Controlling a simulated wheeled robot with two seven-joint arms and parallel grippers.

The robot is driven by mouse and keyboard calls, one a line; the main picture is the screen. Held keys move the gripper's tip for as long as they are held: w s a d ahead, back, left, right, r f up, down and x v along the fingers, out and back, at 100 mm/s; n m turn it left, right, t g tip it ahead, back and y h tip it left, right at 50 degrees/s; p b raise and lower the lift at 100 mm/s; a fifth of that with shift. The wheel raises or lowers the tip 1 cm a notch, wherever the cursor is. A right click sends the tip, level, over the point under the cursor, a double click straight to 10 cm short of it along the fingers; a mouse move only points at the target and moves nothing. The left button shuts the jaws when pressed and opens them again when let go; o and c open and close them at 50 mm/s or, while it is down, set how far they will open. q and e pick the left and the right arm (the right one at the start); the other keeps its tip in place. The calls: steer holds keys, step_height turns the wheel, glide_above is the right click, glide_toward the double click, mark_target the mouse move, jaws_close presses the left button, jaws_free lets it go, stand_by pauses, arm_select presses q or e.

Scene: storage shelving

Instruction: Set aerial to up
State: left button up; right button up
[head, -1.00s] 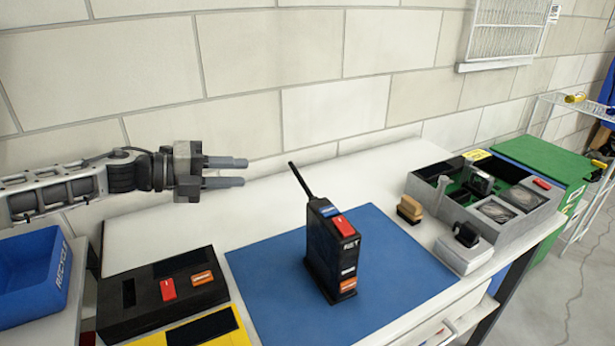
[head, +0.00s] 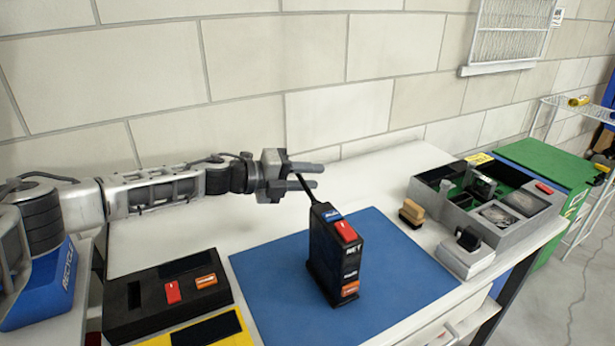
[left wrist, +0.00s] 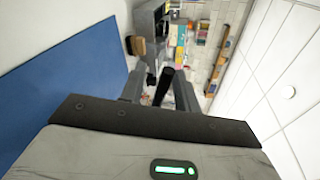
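A black handheld radio (head: 333,255) with a red button on top stands upright on the blue mat (head: 262,275). Its thin black aerial (head: 304,186) leans to the left from the radio's top. My left gripper (head: 318,176) is at the aerial's upper part, fingers apart and pointing right. In the left wrist view the dark aerial (left wrist: 165,84) shows between the two open fingers (left wrist: 158,92); I cannot tell whether either finger touches it. The radio body is not seen in that view. My right gripper is not in view.
A black case (head: 165,300) with red and orange parts lies left of the mat. A blue recycle bin (head: 45,290) is further left. A wooden-handled brush (head: 411,212) and a grey divided tray (head: 530,240) are at right. The block wall (head: 240,120) rises behind the table.

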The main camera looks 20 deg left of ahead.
arm_select(q)
jaws_close()
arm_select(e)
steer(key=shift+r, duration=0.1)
arm_select(q)
steer(key=r+m+p, duration=0.1)
steer(key=m+p, duration=0.1)
steer(key=s+d+r+m+t+y+p, duration=0.1)
steer(key=p, duration=0.1)
steer(key=r+m+p, duration=0.2)
steer(key=shift+s+d+m+y, duration=0.3)
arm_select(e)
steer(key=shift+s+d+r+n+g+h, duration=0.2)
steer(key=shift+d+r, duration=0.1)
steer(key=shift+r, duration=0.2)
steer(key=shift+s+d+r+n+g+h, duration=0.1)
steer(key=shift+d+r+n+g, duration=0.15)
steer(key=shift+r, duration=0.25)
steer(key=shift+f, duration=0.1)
